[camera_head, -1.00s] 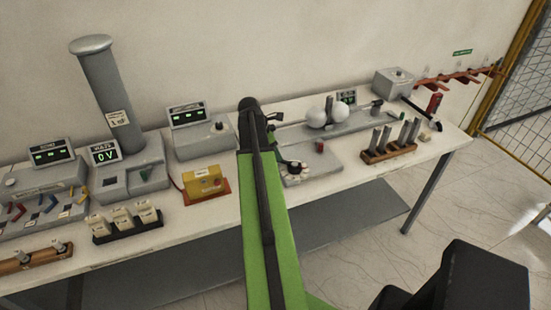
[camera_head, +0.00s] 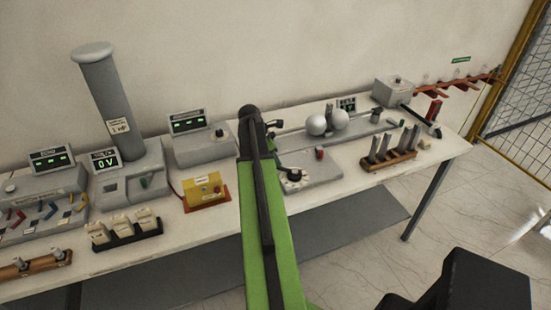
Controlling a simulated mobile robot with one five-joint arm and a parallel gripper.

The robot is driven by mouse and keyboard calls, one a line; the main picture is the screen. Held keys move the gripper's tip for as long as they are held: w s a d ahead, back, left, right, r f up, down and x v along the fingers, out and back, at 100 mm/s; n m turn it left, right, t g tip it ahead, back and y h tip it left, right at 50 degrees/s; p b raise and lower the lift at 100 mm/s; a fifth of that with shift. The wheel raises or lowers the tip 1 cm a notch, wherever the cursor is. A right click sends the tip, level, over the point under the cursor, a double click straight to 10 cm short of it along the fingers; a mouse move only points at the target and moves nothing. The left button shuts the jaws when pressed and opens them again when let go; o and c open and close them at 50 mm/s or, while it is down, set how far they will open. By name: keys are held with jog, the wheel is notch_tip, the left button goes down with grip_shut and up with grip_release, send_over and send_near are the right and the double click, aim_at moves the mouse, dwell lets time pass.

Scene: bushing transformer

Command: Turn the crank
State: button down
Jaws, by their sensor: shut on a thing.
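My green and black arm reaches up the middle of the view to the bench. A dark part of my gripper (camera_head: 273,126) shows just right of the arm's top, at the left end of the grey sphere-gap stand. My gripper is shut on the crank there; the crank and the fingertips are mostly hidden behind the arm.
A grey column unit (camera_head: 108,100) with displays, a yellow box (camera_head: 203,188) and a white-bottle rack (camera_head: 124,235) stand left. A dial panel (camera_head: 293,178) and a wooden rack (camera_head: 390,160) with grey rods are near the front edge. A grey box (camera_head: 394,92) stands back right.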

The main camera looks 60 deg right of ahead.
dwell(0.8)
jog(key=shift+d, duration=0.35)
jog(key=shift+a, duration=0.15)
